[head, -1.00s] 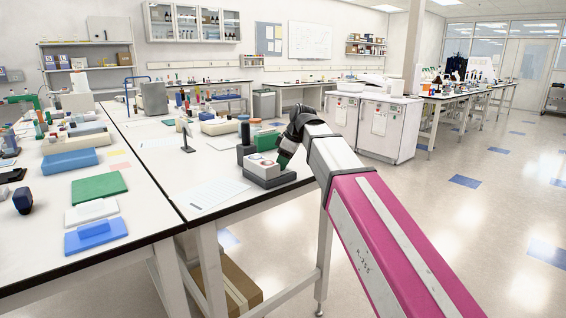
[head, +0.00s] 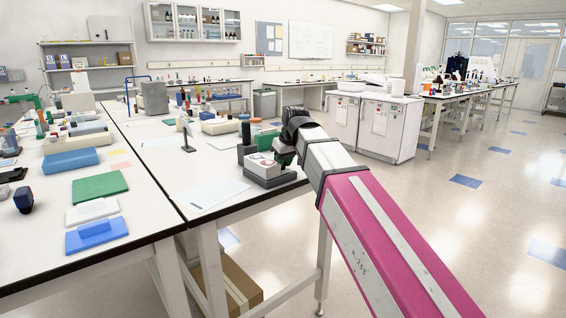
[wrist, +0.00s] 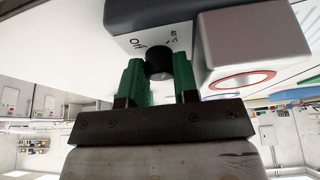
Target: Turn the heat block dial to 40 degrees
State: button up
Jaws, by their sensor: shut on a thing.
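The heat block (head: 268,172) is a small white and grey unit near the right edge of the lab table. My gripper is shut on the dial, with a finger on each side. In the head view my gripper (head: 284,156) is at the right side of the block, and the dial is hidden. The dial's exact setting cannot be read.
A dark cylinder (head: 246,134) stands just behind the block. A paper sheet (head: 214,194) lies to its left. The floor right of the table is open.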

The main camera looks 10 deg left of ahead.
dwell(0.4)
jog(key=o, duration=0.9)
jog(key=shift+r, duration=0.15)
